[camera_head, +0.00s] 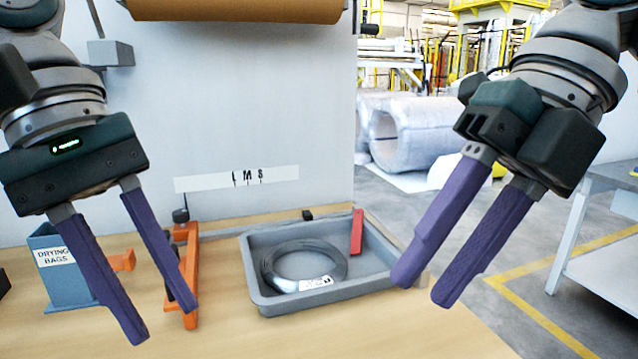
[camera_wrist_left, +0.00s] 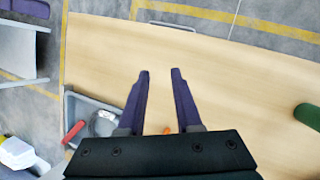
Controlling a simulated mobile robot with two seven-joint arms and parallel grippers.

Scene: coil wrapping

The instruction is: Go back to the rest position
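My left gripper (camera_head: 166,322) is open and empty, with its purple fingers apart at the left of the head view, in front of the drying bags box and the orange stand. It also shows in the left wrist view (camera_wrist_left: 160,72), with bare table between and beyond its fingers. My right gripper (camera_head: 420,292) is open and empty at the right, its fingertips near the right edge of the grey tray (camera_head: 330,297). A dark wire coil (camera_head: 338,262) with a white label lies in the tray. A red object (camera_head: 357,232) rests at the tray's back right.
The wooden table (camera_head: 240,340) is clear at the front. A blue-grey box (camera_head: 52,285) labelled "DRYING BAGS" and an orange stand (camera_head: 190,262) stand on the left. A brown roll (camera_head: 240,10) hangs above. A grey side table (camera_head: 605,195) stands at the right.

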